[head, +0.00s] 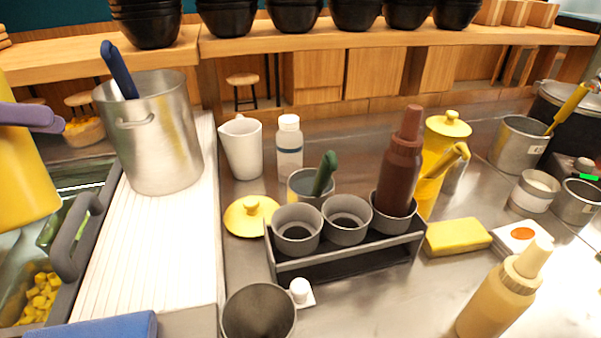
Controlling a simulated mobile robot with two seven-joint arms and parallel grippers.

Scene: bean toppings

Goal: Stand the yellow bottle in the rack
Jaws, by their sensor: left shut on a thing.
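The yellow bottle (22,185) is at the far left of the head view, close to the camera and cut off by the picture's edge. My left gripper (38,117) is shut on it; the purple-grey fingers lie across its upper part. The bottle is held up, left of the metal pot, slightly tilted. The dark grey rack (345,262) stands on the steel counter in the middle. It has a row of three round cups. The left cup (297,229) and middle cup (347,219) look empty; a brown bottle (399,165) stands in the right one. My right gripper is not in view.
A tall metal pot (153,135) stands on a white ribbed board (150,260) between bottle and rack. A white jug (241,147), white-capped bottle (289,148) and green-handled cup (318,180) stand behind the rack. A beige bottle (495,300) and yellow sponge (457,237) are to its right.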

